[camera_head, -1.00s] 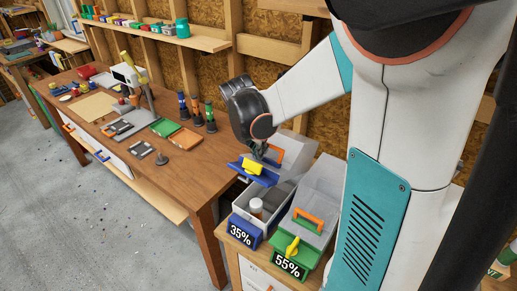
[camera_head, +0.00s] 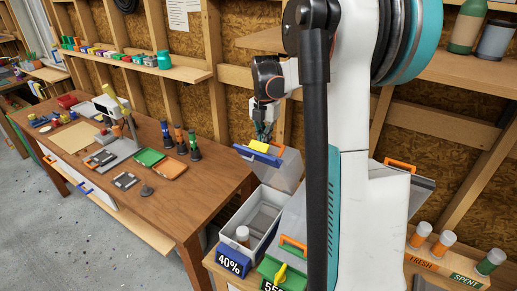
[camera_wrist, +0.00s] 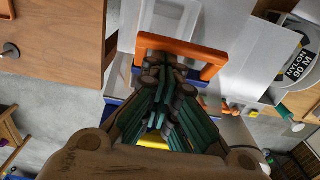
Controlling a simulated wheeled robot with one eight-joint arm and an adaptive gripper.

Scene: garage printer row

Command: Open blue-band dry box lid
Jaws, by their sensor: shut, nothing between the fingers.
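The blue-band dry box (camera_head: 232,262) has a grey bin body and a front display reading 40%. Its clear lid (camera_head: 288,176) is raised and tilted up toward the back, so the inside shows, with a white-capped jar (camera_head: 242,235) in it. The lid carries a blue band (camera_head: 257,156), a yellow latch (camera_head: 259,146) and an orange handle (camera_head: 279,148). My gripper (camera_head: 264,137) is shut and empty, just above the lid's band and handle. In the wrist view its fingers (camera_wrist: 172,75) overlap the orange handle (camera_wrist: 217,62); contact is unclear.
A green-band dry box (camera_head: 270,268) stands right of it, partly hidden by my arm. A wooden workbench (camera_head: 195,192) with tools is at left. At right are jars by FRESH and SPENT labels (camera_head: 440,267). A wall shelf (camera_head: 455,65) is above.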

